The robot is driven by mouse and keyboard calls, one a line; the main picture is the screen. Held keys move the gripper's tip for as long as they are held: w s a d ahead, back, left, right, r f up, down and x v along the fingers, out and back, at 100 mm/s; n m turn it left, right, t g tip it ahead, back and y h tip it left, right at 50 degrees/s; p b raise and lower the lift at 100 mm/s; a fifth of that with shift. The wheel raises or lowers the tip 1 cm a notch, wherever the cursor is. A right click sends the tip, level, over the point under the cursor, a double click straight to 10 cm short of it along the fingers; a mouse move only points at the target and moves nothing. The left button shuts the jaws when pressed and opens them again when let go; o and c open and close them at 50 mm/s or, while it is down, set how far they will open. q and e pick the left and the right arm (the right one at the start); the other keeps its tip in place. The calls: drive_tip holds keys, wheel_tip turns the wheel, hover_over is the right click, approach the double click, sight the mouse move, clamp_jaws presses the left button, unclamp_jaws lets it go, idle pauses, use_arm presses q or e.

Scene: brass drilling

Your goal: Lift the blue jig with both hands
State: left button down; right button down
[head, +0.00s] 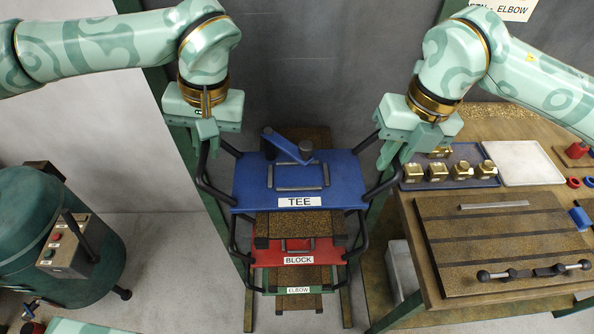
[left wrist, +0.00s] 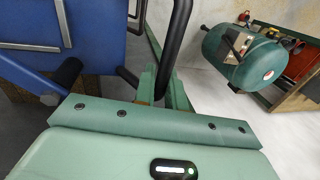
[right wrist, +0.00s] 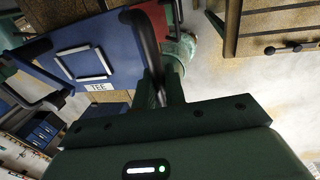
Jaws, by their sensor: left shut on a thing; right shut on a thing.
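The blue jig (head: 340,182) is a flat plate labelled TEE with a grey frame on top and a black looped handle at each side. It shows level in the head view, above the wooden shelf of a rack. My left gripper (head: 207,140) is shut on its left handle, which also shows in the left wrist view (left wrist: 178,30). My right gripper (head: 392,152) is shut on its right handle, also seen in the right wrist view (right wrist: 150,50). Whether the jig touches the shelf under it is hard to tell.
Below are a red jig (head: 270,258) labelled BLOCK and a green one (head: 262,291) labelled ELBOW. At right, a workbench (head: 550,140) holds a slotted plate (head: 500,235), a tray of brass fittings (head: 451,182) and a white tray (head: 526,162). A green tank (head: 25,235) stands at left.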

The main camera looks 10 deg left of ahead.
use_arm(q)
drive_tip(key=shift+r, duration=0.15)
use_arm(e)
drive_tip(key=shift+r, duration=0.15)
